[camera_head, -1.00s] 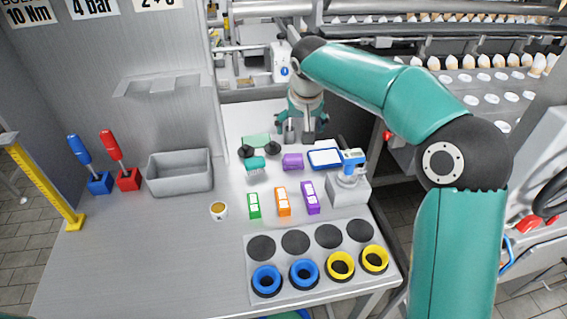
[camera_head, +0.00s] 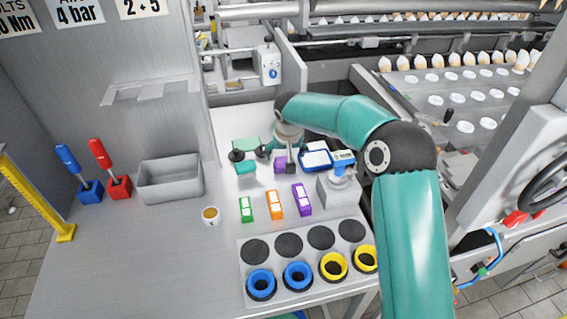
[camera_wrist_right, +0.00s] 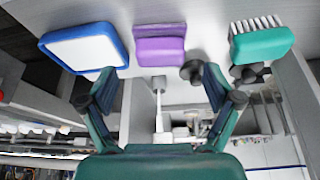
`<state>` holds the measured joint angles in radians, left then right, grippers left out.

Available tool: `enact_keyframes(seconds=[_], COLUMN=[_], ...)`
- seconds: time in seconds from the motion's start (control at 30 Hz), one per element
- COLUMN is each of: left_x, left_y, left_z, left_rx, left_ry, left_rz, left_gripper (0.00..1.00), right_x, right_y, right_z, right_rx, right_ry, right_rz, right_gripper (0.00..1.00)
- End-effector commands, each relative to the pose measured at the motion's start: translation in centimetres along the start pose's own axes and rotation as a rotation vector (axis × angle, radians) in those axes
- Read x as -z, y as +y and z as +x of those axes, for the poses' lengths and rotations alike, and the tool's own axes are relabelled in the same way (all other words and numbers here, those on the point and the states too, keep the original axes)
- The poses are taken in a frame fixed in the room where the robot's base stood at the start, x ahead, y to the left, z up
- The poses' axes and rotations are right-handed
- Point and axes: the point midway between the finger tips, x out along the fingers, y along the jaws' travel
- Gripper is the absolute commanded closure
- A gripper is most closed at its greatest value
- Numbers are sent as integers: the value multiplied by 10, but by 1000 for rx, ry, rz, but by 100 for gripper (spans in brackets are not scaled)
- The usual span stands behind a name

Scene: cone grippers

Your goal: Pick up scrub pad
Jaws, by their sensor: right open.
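The scrub pad appears to be the purple block (camera_head: 280,164) on the bench, partly covered by my right gripper in the head view. In the right wrist view the purple block (camera_wrist_right: 160,46) lies ahead of the fingers, between a blue-rimmed white tray and a brush. My right gripper (camera_head: 277,157) is open and empty; its two fingers (camera_wrist_right: 160,84) show apart in the wrist view, the block roughly centred beyond them. I cannot tell whether a finger touches it. My left gripper is not in view.
A teal brush (camera_head: 245,167) stands left of the block, the blue-rimmed tray (camera_head: 316,158) right. Green (camera_head: 246,210), orange (camera_head: 274,204) and purple (camera_head: 302,199) boxes stand in front. The front-left bench is clear.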

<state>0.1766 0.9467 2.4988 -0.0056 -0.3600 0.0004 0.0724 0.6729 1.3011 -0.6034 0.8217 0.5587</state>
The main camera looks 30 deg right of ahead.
Motion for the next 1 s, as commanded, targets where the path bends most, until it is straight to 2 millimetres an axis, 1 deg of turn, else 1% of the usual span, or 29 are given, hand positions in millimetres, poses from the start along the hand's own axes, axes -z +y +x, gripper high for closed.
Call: enact_keyframes(seconds=[0.03,0.13,0.2,0.3,0.4,0.57,0.67,0.7,0.93,0.97,1.0], left_x=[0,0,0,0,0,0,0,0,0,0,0], left_y=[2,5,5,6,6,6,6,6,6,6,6], left_z=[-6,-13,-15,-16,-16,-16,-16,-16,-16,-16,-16], left_rx=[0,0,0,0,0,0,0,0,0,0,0], left_ry=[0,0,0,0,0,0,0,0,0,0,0], left_rz=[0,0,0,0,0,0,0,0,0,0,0], left_gripper=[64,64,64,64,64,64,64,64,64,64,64], right_x=[1,1,1,1,1,1,1,1,1,1,1], right_y=[0,-1,0,-1,-1,-1,-1,-1,-1,-1,-1], right_z=[5,20,30,39,43,43,43,43,43,43,43], right_rx=[0,-1,-1,0,0,0,0,0,0,0,0], right_ry=[-3,-4,-4,-1,0,0,0,0,-1,-1,0], right_rz=[0,1,0,0,0,0,0,0,0,0,0], right_gripper=[10,10,10,10,10,10,25,32,70,74,74])
